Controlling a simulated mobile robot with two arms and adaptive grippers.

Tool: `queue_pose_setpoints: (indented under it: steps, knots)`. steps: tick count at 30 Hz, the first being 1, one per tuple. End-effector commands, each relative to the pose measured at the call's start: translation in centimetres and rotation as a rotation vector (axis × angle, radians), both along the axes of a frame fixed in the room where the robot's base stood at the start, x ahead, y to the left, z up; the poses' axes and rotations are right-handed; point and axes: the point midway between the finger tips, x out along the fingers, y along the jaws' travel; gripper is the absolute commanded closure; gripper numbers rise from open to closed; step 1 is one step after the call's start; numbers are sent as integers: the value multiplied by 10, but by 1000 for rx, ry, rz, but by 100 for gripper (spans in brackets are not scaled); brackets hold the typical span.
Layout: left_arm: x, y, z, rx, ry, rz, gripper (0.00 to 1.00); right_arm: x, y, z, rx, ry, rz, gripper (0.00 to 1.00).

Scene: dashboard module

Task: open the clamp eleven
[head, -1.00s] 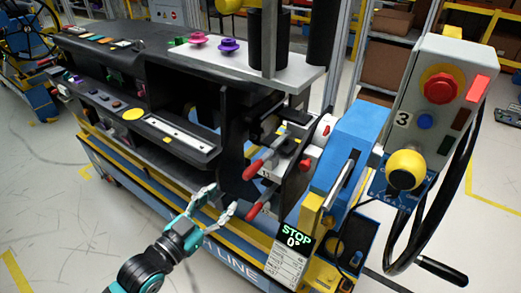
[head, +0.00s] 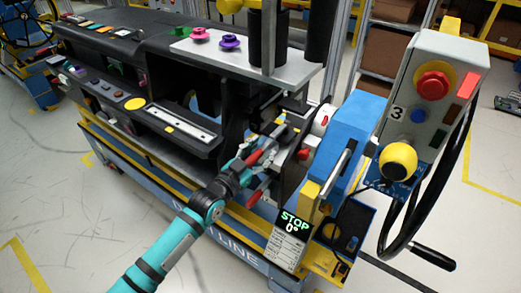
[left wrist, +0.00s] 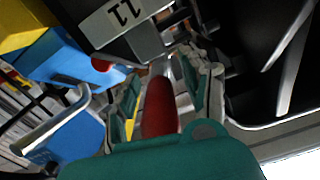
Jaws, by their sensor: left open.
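The clamp with the label 11 (left wrist: 122,14) is close ahead in the left wrist view, and its red handle (left wrist: 160,105) lies between my left gripper's two fingers (left wrist: 165,85). The fingers stand apart on either side of the handle; I cannot tell whether either touches it. In the head view my left gripper (head: 256,150) is at the upper red handle (head: 255,158) on the end of the dashboard module, partly hiding it. A second red-handled clamp (head: 257,196) sits below it. My right gripper is not in view.
The blue and yellow fixture (head: 345,135) stands just right of the clamps, with a STOP display (head: 295,222) below. A grey control box (head: 433,90) with a red button is farther right. The dashboard (head: 130,60) extends left. Floor at the front left is clear.

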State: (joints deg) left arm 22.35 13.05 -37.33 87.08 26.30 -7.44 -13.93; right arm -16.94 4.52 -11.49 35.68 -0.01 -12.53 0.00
Motion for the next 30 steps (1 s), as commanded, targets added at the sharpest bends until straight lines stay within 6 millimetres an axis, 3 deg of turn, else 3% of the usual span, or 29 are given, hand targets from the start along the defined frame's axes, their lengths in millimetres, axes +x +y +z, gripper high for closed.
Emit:
queue_pose_setpoints:
  steps: [8, 19, 30]
  knots:
    - [2, -1, 0, 0, 0, 0, 53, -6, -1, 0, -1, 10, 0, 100]
    - [1, -1, 0, 1, -1, 0, 99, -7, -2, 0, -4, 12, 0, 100]
    - [2, -1, 0, 1, 0, 1, 100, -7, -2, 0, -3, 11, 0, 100]
